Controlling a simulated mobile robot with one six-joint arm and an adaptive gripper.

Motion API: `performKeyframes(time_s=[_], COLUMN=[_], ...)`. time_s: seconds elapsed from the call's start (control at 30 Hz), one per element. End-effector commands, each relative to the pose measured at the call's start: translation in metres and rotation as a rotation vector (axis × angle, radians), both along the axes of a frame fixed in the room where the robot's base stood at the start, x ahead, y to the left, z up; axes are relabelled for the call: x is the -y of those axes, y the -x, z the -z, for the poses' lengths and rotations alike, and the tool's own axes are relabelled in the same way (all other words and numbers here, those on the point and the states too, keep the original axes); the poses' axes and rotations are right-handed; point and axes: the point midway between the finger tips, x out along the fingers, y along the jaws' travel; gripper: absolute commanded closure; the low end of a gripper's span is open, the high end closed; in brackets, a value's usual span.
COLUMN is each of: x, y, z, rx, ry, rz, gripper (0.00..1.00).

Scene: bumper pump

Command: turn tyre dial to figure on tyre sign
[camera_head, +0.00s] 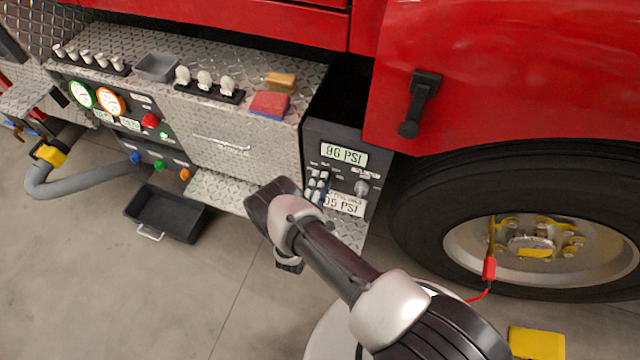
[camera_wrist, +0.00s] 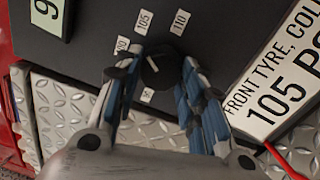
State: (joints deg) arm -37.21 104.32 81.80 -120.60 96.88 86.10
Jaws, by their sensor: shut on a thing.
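The black tyre dial (camera_wrist: 158,66) sits on the dark panel in the wrist view, with number labels around it, 105 and 110 among them. My gripper (camera_wrist: 155,80) is shut on the dial, its blue-padded fingers on either side. In the head view my gripper (camera_head: 318,187) is at the panel and hides the dial. The white tyre sign (camera_wrist: 275,85) reads FRONT TYRE, 105 PSI; it also shows in the head view (camera_head: 346,204), partly covered. The display (camera_head: 344,154) appears to read 96 PSI. The exact dial pointing is too small to tell.
A grey knob (camera_head: 362,188) is right of my gripper on the panel. The front tyre (camera_head: 415,215) stands farther right, with a red clip (camera_head: 489,269) and hose at its wheel. A black tray (camera_head: 168,213) and a yellow block (camera_head: 537,343) lie on the floor.

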Motion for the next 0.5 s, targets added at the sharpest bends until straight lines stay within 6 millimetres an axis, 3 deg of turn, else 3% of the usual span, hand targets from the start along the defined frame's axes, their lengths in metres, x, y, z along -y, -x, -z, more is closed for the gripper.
performKeyframes(time_s=[0.5], x=[-0.0005], y=[-0.0001], z=[0.0001], rx=[0.058], ry=[-0.146], rz=[0.0], gripper=[0.87])
